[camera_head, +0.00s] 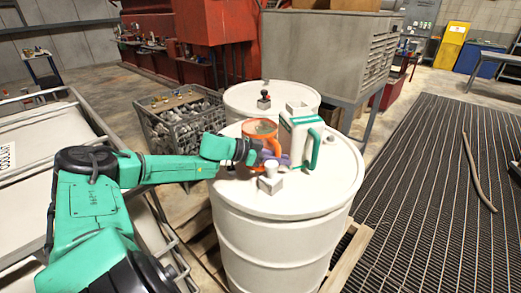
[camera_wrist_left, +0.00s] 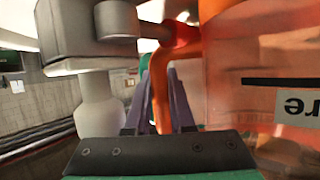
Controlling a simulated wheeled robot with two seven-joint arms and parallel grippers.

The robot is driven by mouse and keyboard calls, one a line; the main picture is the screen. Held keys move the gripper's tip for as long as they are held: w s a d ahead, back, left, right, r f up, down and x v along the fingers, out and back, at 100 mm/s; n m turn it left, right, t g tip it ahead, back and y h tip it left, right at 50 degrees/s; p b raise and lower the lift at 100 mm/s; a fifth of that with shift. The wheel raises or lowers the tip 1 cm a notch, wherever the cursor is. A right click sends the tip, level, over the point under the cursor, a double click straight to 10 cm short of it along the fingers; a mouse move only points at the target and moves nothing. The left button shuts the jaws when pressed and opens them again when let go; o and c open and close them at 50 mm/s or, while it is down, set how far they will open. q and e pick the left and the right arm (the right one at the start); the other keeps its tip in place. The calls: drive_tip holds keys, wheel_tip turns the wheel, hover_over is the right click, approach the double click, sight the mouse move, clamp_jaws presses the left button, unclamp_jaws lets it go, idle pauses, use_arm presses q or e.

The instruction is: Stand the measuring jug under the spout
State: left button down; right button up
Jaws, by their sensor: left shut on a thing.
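The measuring jug (camera_head: 260,128) is orange and see-through, with an orange handle, and is at the top of the near white drum (camera_head: 285,230). My left gripper (camera_head: 272,158) is shut on the jug's handle. In the left wrist view, the handle runs between the two purple fingers (camera_wrist_left: 160,108) and the jug's wall (camera_wrist_left: 265,75) fills the right, its printed label upside down. I cannot tell whether the jug touches the drum top. A pale block with a round knob (camera_head: 270,183) sits in front of the jug; I cannot make out a clear spout. My right gripper is out of view.
A white container with a green handle (camera_head: 302,138) stands just right of the jug. A second white drum (camera_head: 240,100) with a small dark-knobbed fitting (camera_head: 264,100) is behind. A wire crate (camera_head: 185,125) is at the left. The drum top's right side is bare.

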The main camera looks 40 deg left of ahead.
use_arm(q)
drive_tip(key=shift+r, duration=0.1)
idle(0.4)
drive_tip(key=r, duration=0.3)
drive_tip(key=r+b, duration=0.1)
drive_tip(key=shift+w+a+r, duration=0.25)
drive_tip(key=shift+w+a, duration=0.05)
wheel_tip(320, 180, up, 23)
drive_tip(key=b, duration=0.2)
hover_over(274, 143)
drive_tip(key=w+d, duration=0.2)
drive_tip(key=shift+s+r, duration=0.15)
drive_tip(key=shift+s, duration=0.1)
